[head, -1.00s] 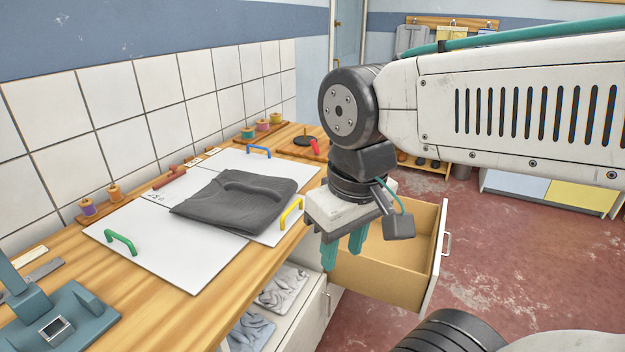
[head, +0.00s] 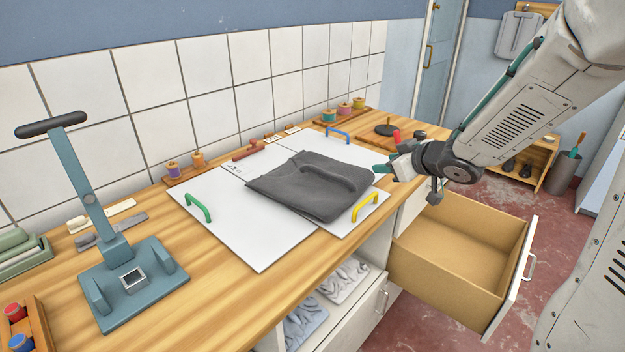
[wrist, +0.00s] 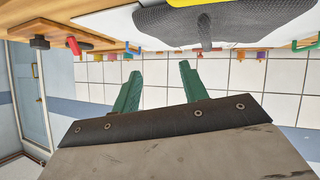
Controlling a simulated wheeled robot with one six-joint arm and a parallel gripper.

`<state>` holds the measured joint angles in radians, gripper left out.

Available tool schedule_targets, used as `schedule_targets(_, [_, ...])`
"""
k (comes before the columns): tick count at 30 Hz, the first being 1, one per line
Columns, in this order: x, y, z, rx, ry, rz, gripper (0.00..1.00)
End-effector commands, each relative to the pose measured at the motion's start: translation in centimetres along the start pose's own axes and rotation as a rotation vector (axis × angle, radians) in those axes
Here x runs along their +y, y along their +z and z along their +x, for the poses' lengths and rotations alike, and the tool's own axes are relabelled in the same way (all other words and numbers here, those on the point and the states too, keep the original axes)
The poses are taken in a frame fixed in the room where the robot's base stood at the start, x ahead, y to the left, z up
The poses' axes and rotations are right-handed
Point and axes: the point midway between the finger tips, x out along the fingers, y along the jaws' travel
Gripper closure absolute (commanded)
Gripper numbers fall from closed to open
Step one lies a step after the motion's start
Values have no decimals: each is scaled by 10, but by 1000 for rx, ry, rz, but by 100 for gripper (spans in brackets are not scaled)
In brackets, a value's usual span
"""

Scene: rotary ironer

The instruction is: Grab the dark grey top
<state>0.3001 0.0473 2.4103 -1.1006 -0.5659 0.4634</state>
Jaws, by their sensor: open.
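The dark grey top (head: 300,191) lies folded on the white folding board (head: 235,235) on the wooden counter, with a raised fold along its upper side. My gripper (head: 382,163) is open and empty, just right of the top and apart from it, its teal fingers pointing left. In the wrist view the top (wrist: 262,22) hangs at the upper edge of the picture, which appears upside down. My open fingers (wrist: 160,82) show below it with a gap between them.
The board has a yellow handle (head: 365,207) near my gripper, a green handle (head: 198,207) and a blue handle (head: 337,134). An open, empty drawer (head: 455,262) juts out below. A teal press (head: 130,275) stands at left.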

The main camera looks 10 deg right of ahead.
Motion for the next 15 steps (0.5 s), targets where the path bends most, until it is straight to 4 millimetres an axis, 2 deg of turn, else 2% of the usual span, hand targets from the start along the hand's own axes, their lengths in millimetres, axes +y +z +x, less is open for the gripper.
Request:
schedule_targets(1, [-8, 8, 10, 34, -76, 8, 56])
schedule_targets(3, [-22, 12, 18, 87, -178, 18, 56])
schedule_targets(6, [-36, 18, 21, 138, -287, 37, 56])
schedule_targets(11, [-49, 19, 26, 173, -366, 53, 56])
schedule_targets(15, [-56, 16, 40, 177, -372, 52, 56])
